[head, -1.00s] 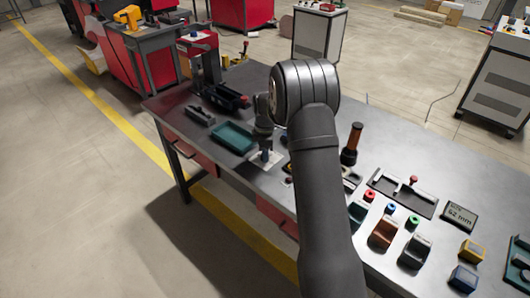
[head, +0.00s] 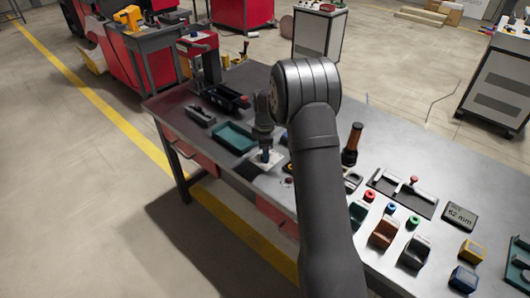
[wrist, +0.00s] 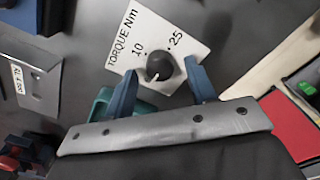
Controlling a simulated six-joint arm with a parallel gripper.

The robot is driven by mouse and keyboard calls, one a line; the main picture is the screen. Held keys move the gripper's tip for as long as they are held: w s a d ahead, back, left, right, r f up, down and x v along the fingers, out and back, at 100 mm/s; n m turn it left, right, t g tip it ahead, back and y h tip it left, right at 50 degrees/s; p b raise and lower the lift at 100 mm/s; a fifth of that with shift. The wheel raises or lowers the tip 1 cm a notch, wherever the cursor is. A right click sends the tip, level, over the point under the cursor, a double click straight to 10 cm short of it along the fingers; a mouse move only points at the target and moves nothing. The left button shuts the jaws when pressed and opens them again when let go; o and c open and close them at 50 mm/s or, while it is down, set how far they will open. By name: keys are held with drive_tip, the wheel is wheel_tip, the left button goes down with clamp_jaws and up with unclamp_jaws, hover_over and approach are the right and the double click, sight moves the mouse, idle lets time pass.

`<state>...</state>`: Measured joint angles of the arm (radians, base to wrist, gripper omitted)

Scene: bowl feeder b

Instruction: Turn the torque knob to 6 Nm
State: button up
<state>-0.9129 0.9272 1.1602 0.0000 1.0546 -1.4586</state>
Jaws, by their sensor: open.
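The torque knob (wrist: 160,66) is black and round, with a small white mark near its lower edge in the wrist view. It sits on a white plate (wrist: 137,25) printed "TORQUE Nm", with 10 at its left and 25 at its upper right; no 6 is visible. My gripper (wrist: 160,70) is open, its two blue fingers on either side of the knob with gaps to it. In the head view, my gripper (head: 265,156) points down over the white plate (head: 274,163), and the knob is hidden there.
A teal tray (head: 233,137) lies just left of the gripper on the grey bench (head: 455,180). An orange-and-black handle (head: 352,145) stands to the right. Coloured blocks and a display (head: 461,214) reading 62 mm lie further right. A grey bracket (wrist: 25,85) shows at left in the wrist view.

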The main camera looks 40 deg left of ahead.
wheel_tip(320, 180, up, 17)
drive_tip(key=shift+f, duration=0.2)
idle(0.3)
wheel_tip(320, 180, down, 18)
drive_tip(key=shift+r, duration=0.25)
idle(0.3)
drive_tip(key=shift+r, duration=0.1)
